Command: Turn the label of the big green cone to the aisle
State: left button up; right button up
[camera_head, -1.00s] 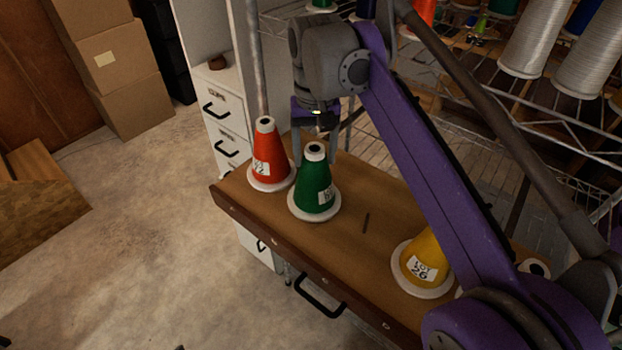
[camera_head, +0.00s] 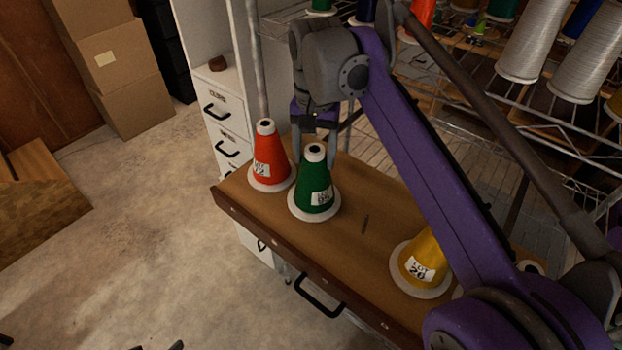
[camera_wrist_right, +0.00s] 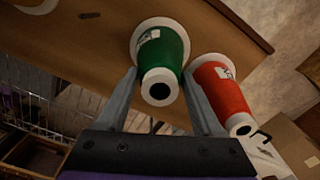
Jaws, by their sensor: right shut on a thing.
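The big green cone (camera_head: 316,186) stands upright on the brown bench top (camera_head: 340,239). Its white label (camera_head: 321,197) faces the front side of the bench in the head view. My right gripper (camera_head: 315,155) comes from behind and is shut on the upper part of the green cone, one finger on each side. In the right wrist view the green cone (camera_wrist_right: 163,55) lies between the fingers of the right gripper (camera_wrist_right: 160,95), and its label shows near the wide base. My left gripper is not in view.
A red cone (camera_head: 266,158) stands close on the left of the green one. A yellow cone (camera_head: 425,262) labelled LOT 26 stands at the right, partly behind my arm. Wire shelves (camera_head: 470,125) with spools rise behind.

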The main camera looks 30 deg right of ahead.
jog(key=m, duration=0.7)
jog(key=shift+r+p, duration=0.1)
jog(key=shift+p, duration=0.3)
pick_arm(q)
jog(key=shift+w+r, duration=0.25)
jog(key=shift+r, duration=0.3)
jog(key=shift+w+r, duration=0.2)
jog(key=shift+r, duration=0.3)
pick_arm(e)
jog(key=m, duration=0.6)
jog(key=shift+m, duration=0.4)
jog(key=shift+f, duration=0.3)
jog(key=o, duration=1.3)
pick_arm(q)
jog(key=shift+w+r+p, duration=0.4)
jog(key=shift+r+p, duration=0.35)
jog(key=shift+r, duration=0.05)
pick_arm(e)
notch_tip(320, 180, up, 11)
jog(key=shift+f, duration=0.15)
